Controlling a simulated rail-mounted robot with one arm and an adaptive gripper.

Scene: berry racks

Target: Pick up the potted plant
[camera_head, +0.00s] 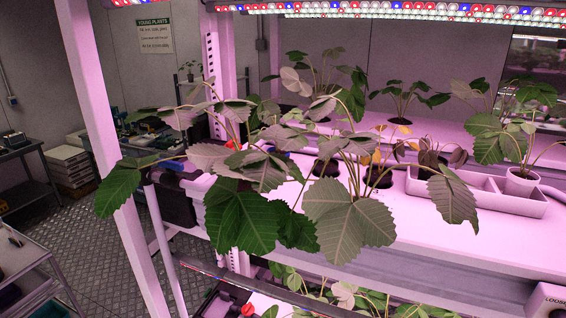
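A potted plant in a small white pot (523,185) stands upright in the right part of a pale divided tray (470,191) on the upper shelf. Its broad green leaves (500,140) spread above the tray. Several other leafy plants grow from dark round openings (378,176) in the same shelf. Large leaves (243,215) hang over the shelf's front edge and hide much of its left end. Which plant the task means, I cannot tell. My gripper is not visible in this view.
A white post (95,130) stands left of the rack. Light strips (400,10) run above the shelf. A lower shelf holds more plants (350,297). A cart (30,270) stands at the lower left. Open metal floor (110,240) lies between cart and rack.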

